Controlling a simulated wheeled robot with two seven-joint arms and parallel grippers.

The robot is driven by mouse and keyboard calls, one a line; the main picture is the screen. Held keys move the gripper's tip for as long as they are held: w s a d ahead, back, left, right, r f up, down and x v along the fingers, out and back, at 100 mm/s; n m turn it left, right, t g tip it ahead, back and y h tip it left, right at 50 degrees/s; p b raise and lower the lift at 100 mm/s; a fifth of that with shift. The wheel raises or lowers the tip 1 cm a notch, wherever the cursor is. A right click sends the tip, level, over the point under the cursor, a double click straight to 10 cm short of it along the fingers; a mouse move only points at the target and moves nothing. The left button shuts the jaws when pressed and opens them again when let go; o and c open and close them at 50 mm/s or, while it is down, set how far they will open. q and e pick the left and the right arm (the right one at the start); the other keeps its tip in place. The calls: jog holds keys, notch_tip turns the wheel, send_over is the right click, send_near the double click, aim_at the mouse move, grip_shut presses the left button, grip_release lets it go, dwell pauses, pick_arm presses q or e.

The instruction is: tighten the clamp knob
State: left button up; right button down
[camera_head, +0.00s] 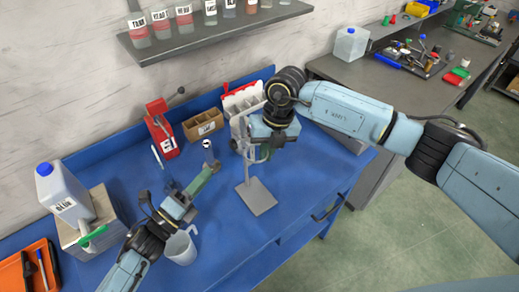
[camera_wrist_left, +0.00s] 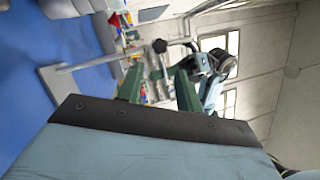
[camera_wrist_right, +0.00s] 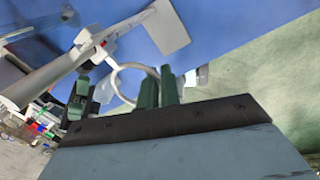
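The grey stand's flat base (camera_head: 258,197) is on the blue bench, and its thin rod rises beside my right gripper. In the left wrist view a dark round knob (camera_wrist_left: 160,46) shows by the rod (camera_wrist_left: 95,62), beyond and between my left fingertips. My left gripper (camera_head: 208,172) is left of the stand; its green fingers (camera_wrist_left: 158,88) are apart and empty. The knob is hard to make out in the head view.
A grey mug (camera_head: 180,248) stands just below my left gripper. A red press (camera_head: 160,132), a cardboard box (camera_head: 203,126) and a white rack (camera_head: 243,98) are behind. A white jug (camera_head: 66,193) and an orange tray (camera_head: 22,276) are at left. Bare blue bench lies right of the stand.

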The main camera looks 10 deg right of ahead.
aim_at(230, 145)
pick_arm(q)
jog(key=w+a+r+n+g, duration=0.1)
jog(key=a+n+g, duration=0.15)
jog(key=n, duration=0.65)
jog(key=w+a+r+n+g, duration=0.1)
jog(key=a+r+n+g, duration=0.15)
jog(key=n, duration=0.75)
jog(key=shift+g+h, duration=0.4)
jog(key=x, duration=1.2)
jog(key=shift+d+f, duration=0.3)
jog(key=shift+d, duration=0.1)
jog(key=shift+s, duration=0.1)
jog(key=shift+c, duration=0.4)
jog(key=c, duration=0.7)
jog(key=shift+o, duration=0.2)
